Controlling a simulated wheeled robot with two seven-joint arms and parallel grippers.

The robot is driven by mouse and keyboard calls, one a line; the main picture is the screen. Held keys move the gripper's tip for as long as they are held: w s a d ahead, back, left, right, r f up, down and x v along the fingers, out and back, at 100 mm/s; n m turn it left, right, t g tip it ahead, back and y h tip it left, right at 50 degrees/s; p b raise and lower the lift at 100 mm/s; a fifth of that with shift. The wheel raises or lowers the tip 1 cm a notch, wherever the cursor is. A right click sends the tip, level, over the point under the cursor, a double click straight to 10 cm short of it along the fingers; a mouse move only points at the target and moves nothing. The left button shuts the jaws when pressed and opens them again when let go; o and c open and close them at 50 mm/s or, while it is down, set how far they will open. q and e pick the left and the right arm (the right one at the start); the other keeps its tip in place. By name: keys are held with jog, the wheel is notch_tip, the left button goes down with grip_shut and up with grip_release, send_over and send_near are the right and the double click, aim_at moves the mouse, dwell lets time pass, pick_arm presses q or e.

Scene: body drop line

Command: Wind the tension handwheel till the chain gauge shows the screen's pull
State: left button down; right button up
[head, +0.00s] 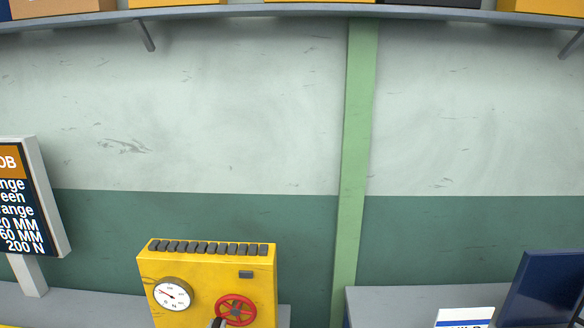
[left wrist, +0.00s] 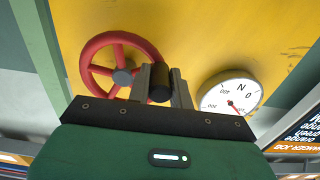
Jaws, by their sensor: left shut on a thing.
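The red handwheel (head: 236,309) is on the front of a yellow machine box (head: 205,262), low in the head view. It also shows in the left wrist view (left wrist: 90,45) with its grey hub. My left gripper (head: 217,323) is at the wheel's lower left, mostly cut off by the frame edge. In the left wrist view my left gripper (left wrist: 160,83) is shut on the wheel's dark cylindrical handle (left wrist: 160,92). The white round gauge (head: 172,294) has a red needle pointing up and left; its exact reading is too small to tell. The screen (head: 25,205) is cut off at left; its bottom line shows 200 N.
A grey bench (head: 90,308) runs along the wall. A green post (head: 355,150) stands right of the machine. A dark blue panel (head: 545,287) and a white sign (head: 464,317) are at lower right. A shelf (head: 300,17) with boxes runs along the top.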

aim_at(221, 304)
pick_arm(q)
jog(key=shift+r, duration=0.1)
jog(key=r+p, duration=0.3)
jog(key=shift+a+r, duration=0.15)
jog(key=shift+a, duration=0.15)
jog(key=shift+d+r+p, duration=0.2)
jog(key=shift+r+p, duration=0.35)
jog(key=shift+p, duration=0.05)
jog(key=shift+d+r+p, duration=0.2)
jog(key=shift+r+p, duration=0.3)
jog(key=shift+p, duration=0.1)
jog(key=shift+d+r+p, duration=0.15)
jog(key=shift+r+p, duration=0.15)
jog(key=shift+p, duration=0.05)
jog(key=shift+d+r, duration=0.1)
jog(key=shift+d, duration=0.15)
